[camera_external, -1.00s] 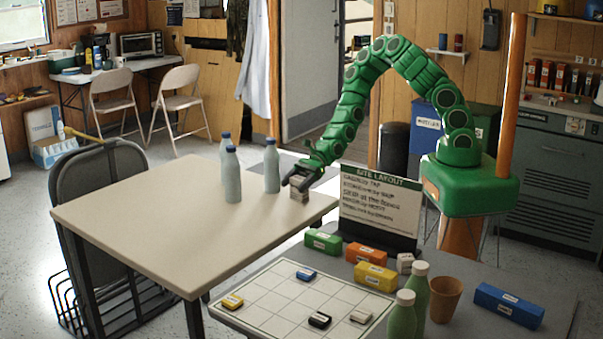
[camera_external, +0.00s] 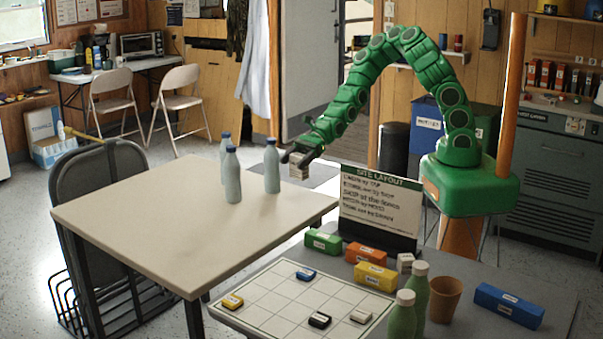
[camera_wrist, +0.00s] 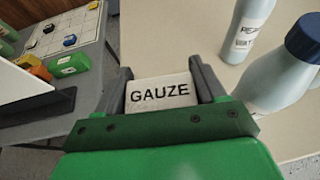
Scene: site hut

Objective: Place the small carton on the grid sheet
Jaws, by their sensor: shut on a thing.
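My gripper (camera_external: 293,163) is shut on a small pale carton (camera_external: 298,171). The carton is raised above the far right edge of the beige table. In the wrist view the carton (camera_wrist: 158,92) sits between both fingers and its face reads "GAUZE". The grid sheet (camera_external: 268,301) lies on the grey table at the front, well away from my gripper. Blue, yellow, black and white small blocks lie on it. The sheet also shows at the upper left of the wrist view (camera_wrist: 82,26).
Pale bottles with blue caps (camera_external: 272,168) stand on the beige table (camera_external: 170,225), close left of my gripper. A site layout sign (camera_external: 379,204) stands between gripper and sheet. Coloured blocks (camera_external: 374,276), green bottles (camera_external: 402,316) and a brown cup (camera_external: 444,299) stand right of the sheet.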

